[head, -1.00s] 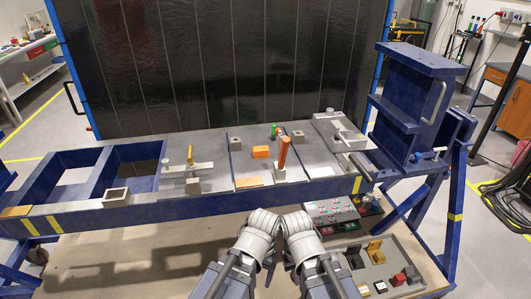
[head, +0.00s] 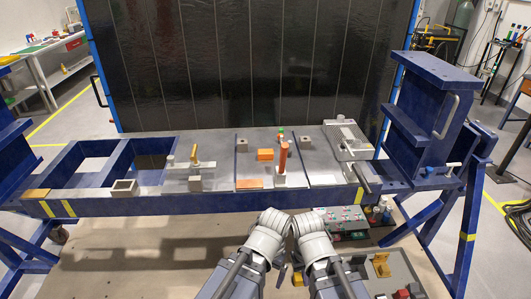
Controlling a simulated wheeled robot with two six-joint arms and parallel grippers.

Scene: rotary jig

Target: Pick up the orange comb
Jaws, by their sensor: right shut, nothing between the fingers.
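I cannot make out a comb for sure. An orange block (head: 265,155) lies on the grey plate of the blue jig (head: 230,205), near its middle. A flat orange piece (head: 249,184) lies nearer the plate's front edge. My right gripper (head: 309,232) is at the bottom centre, in front of the jig and apart from it; it is shut and empty. My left gripper (head: 268,228) is close beside it, and its fingers are hidden, so I cannot tell its opening.
A red-brown cylinder (head: 283,158) stands upright beside the orange block. A grey clamp (head: 195,178) is to the left. A control box (head: 340,219) and a grey tray with a yellow part (head: 380,266) sit below, right. A tall blue bracket (head: 432,105) rises at right.

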